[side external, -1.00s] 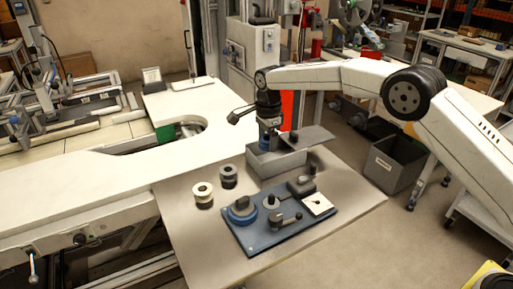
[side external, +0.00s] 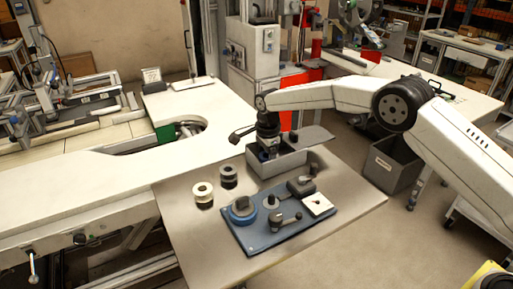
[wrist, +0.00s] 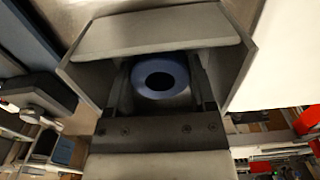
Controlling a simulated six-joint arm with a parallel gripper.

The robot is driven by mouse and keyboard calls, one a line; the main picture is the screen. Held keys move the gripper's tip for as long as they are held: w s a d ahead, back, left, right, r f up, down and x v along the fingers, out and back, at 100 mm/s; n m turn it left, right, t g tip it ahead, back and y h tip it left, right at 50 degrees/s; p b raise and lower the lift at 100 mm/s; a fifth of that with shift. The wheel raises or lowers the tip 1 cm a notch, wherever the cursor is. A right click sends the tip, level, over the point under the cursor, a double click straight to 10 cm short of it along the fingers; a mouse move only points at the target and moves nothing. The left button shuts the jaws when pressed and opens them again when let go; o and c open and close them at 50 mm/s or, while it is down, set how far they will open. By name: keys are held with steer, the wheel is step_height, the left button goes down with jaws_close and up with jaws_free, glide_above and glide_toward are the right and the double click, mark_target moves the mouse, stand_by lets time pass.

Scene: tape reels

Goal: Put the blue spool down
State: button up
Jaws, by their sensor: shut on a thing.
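The blue spool (wrist: 160,78) sits between the two fingers of my gripper (wrist: 162,92) in the wrist view, its dark centre hole facing the camera. My gripper is shut on it. In the side view my gripper (side external: 268,151) points down into the open grey box (side external: 274,170) on the metal table, with a bit of blue (side external: 268,155) showing at its fingers. The grey box walls (wrist: 150,27) surround the spool in the wrist view. The spool's underside is hidden, so I cannot tell whether it touches the box floor.
A flat grey plate (side external: 312,137) adjoins the box at the right. In front lies a blue fixture board (side external: 262,239) with a blue round part and dark handles. A white-topped spool (side external: 203,189) and a dark spool (side external: 228,174) stand left. The table's near left is clear.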

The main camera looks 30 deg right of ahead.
steer(key=shift+f, duration=0.15)
steer(key=o, duration=1.1)
steer(key=shift+c, duration=0.2)
step_height(320, 180, up, 12)
steer(key=shift+r, duration=0.2)
stand_by(0.3)
steer(key=s+d+f+n+t, duration=0.1)
steer(key=s+d+f+n, duration=0.1)
steer(key=s+n, duration=0.4)
steer(key=s+d+f+n, duration=0.2)
steer(key=s+d+n, duration=0.3)
steer(key=s, duration=1.1)
steer(key=s+d+f+n+t, duration=0.1)
steer(key=s+d+f+n, duration=0.1)
steer(key=s+n, duration=0.5)
steer(key=s+d, duration=0.1)
steer(key=s, duration=0.3)
steer(key=shift+d+f+t, duration=0.2)
steer(key=shift+f+t, duration=0.1)
steer(key=shift+f, duration=0.1)
